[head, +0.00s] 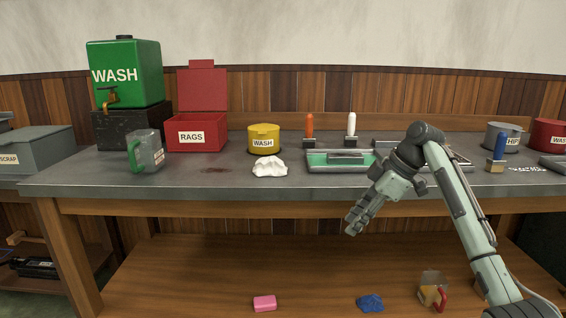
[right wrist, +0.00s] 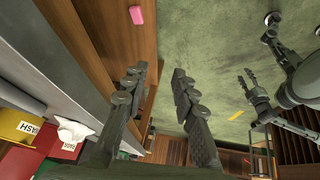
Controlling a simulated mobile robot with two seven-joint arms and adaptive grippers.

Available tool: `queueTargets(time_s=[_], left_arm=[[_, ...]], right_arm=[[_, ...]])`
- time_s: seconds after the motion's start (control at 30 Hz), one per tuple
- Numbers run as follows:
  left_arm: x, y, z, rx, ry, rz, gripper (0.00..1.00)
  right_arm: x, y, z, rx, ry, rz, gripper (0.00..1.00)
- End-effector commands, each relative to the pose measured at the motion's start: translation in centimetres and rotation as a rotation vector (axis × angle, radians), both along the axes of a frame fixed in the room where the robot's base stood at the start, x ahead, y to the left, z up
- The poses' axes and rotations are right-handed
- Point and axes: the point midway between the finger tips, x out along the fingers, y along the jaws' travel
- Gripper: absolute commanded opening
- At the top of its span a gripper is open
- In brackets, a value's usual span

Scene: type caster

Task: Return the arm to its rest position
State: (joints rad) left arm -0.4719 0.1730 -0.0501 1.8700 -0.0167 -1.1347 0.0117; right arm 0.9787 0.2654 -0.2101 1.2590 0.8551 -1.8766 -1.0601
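My right arm (head: 465,210) comes in from the lower right in the head view and bends over the bench's front edge. My right gripper (head: 353,226) hangs in front of that edge, pointing down and left. In the right wrist view its two fingers (right wrist: 158,74) stand apart with nothing between them, so it is open and empty. My left gripper is outside the head view. In the right wrist view, a dark gripper that appears to be my left one (right wrist: 248,84) shows small at the right; its opening is unclear.
The workbench (head: 200,182) holds a green wash tank (head: 128,80), red rags box (head: 195,133), yellow tin (head: 264,139), white rag (head: 269,167) and tray (head: 325,160). The lower shelf (head: 200,275) bears a pink block (head: 265,303), blue cloth (head: 370,303) and jug (head: 432,290).

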Motion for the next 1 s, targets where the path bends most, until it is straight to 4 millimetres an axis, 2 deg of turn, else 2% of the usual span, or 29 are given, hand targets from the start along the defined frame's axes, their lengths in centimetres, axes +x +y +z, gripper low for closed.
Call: queueTargets(time_s=[0.03, 0.1, 0.3, 0.43, 0.47, 0.5, 0.63, 0.73, 0.87, 1.0], left_arm=[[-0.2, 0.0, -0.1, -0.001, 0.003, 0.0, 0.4], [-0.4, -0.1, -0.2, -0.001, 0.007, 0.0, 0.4], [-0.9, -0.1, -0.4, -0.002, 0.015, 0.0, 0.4], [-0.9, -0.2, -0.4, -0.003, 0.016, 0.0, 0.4], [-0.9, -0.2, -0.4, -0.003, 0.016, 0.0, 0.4], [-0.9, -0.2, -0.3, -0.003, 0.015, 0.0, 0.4], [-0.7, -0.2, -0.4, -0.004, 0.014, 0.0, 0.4], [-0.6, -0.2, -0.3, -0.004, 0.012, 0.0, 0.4], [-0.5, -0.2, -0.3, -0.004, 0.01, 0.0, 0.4], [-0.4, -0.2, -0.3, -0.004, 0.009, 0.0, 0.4]], right_arm=[[-1.4, -1.0, -3.6, 0.004, 0.053, -0.016, 0.27], [-3.1, -2.2, -7.5, 0.007, 0.109, -0.035, 0.27], [-8.1, -5.0, -15.8, 0.007, 0.24, -0.08, 0.27], [-11.6, -6.6, -20.1, 0.002, 0.314, -0.107, 0.27], [-11.4, -7.1, -20.5, -0.009, 0.312, -0.145, 0.27], [-9.4, -8.1, -20.6, -0.043, 0.279, -0.266, 0.27], [-5.2, -12.0, -21.3, -0.115, 0.184, -0.604, 0.27], [-2.3, -15.2, -20.9, -0.141, 0.08, -0.838, 0.27], [1.1, -19.4, -19.2, -0.137, -0.091, -1.108, 0.27], [4.3, -23.6, -15.9, -0.078, -0.314, -1.345, 0.27]])
